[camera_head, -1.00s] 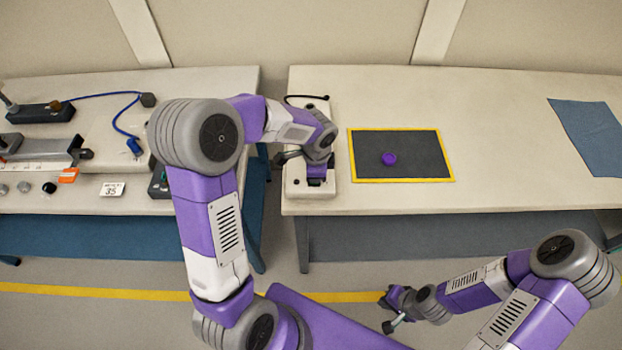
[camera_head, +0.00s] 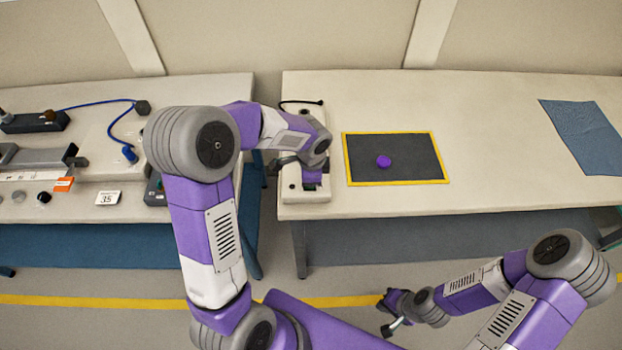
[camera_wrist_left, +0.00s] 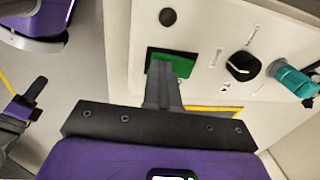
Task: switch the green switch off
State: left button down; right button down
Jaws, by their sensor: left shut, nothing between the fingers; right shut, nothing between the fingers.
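The green switch (camera_wrist_left: 172,63) is a green rocker in a dark frame on a pale control box (camera_wrist_left: 205,50). In the left wrist view, my left gripper (camera_wrist_left: 162,72) is shut and empty, with its fingertips over the left part of the switch and hiding some of it. I cannot tell whether they touch it. In the head view, my left gripper (camera_head: 311,178) is over the near end of the box (camera_head: 290,197), and a bit of green shows under it. My right gripper (camera_head: 386,329) is shut and empty, low in front of the right table.
The box also carries a black knob (camera_wrist_left: 242,67) and a teal part (camera_wrist_left: 290,78). A dark mat with a yellow border (camera_head: 410,180) and a purple disc (camera_head: 384,162) lie to its right. A blue cloth (camera_head: 582,135) lies far right. Instruments crowd the left table.

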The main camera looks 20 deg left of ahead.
pick_arm(q)
jog(key=shift+r+p, duration=1.65)
jog(key=shift+r, duration=0.15)
notch_tip(320, 180, up, 10)
jog(key=s+d+p, duration=0.1)
jog(key=s+p, duration=0.1)
jog(key=shift+s+d, duration=0.15)
jog(key=shift+s, duration=0.15)
jog(key=s+d+f+n+g+h, duration=0.1)
jog(key=s+d+f+n+h, duration=0.2)
jog(key=f, duration=0.5)
jog(key=s+d+f+n, duration=0.15)
jog(key=d+f, duration=0.25)
jog(key=f, duration=0.4)
jog(key=s+d+f+n+h, duration=0.1)
jog(key=s+d+f+n, duration=0.2)
jog(key=s+f+n, duration=0.7)
notch_tip(320, 180, down, 3)
jog(key=shift+s+d+f+n+h, duration=0.2)
jog(key=shift+s+n+h, duration=0.1)
jog(key=shift+n+h, duration=0.15)
